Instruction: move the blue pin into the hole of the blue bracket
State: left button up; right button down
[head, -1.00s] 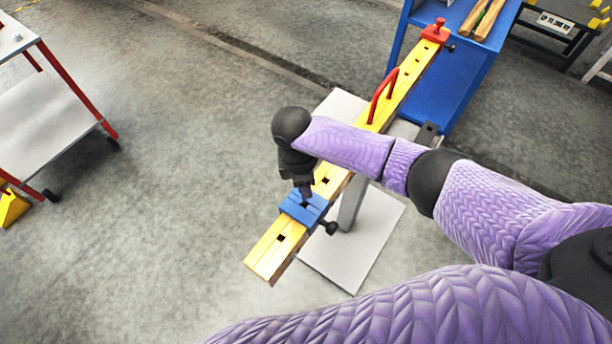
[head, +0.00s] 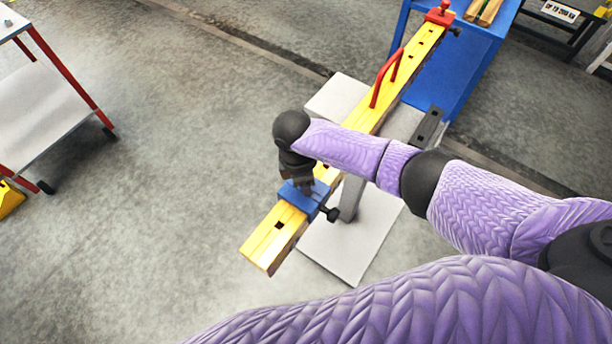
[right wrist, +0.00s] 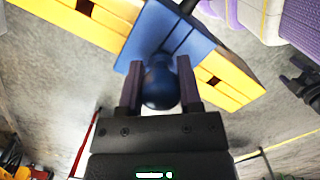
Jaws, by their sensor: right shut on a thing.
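The blue bracket (head: 315,207) sits around the yellow beam near its front end; it also shows in the right wrist view (right wrist: 187,38). My right gripper (head: 304,187) is directly over the bracket. In the right wrist view my right gripper (right wrist: 159,80) is shut on the round head of the blue pin (right wrist: 160,88). The pin's head is close against the bracket's face. Its shank and the bracket's hole are hidden, so I cannot tell how deep the pin sits. My left gripper (right wrist: 294,76) shows at the right edge of that view, its fingers apart.
The yellow beam (head: 357,118) has square holes, a red handle (head: 384,80) and a red end bracket (head: 440,14). A black knob (head: 331,214) juts from the blue bracket. A blue table (head: 440,80) stands behind, a trolley (head: 45,120) at left. Floor between is clear.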

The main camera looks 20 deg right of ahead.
jog(key=shift+f, duration=0.1)
jog(key=shift+c, duration=1)
grip_release()
jog(key=shift+r, duration=0.4)
jog(key=r+p, duration=0.1)
jog(key=r, duration=0.5)
jog(key=a+r+p, duration=0.1)
jog(key=r, duration=0.2)
jog(key=shift+w+a+p, duration=0.1)
jog(key=shift+w+p, duration=0.05)
jog(key=shift+p, duration=0.2)
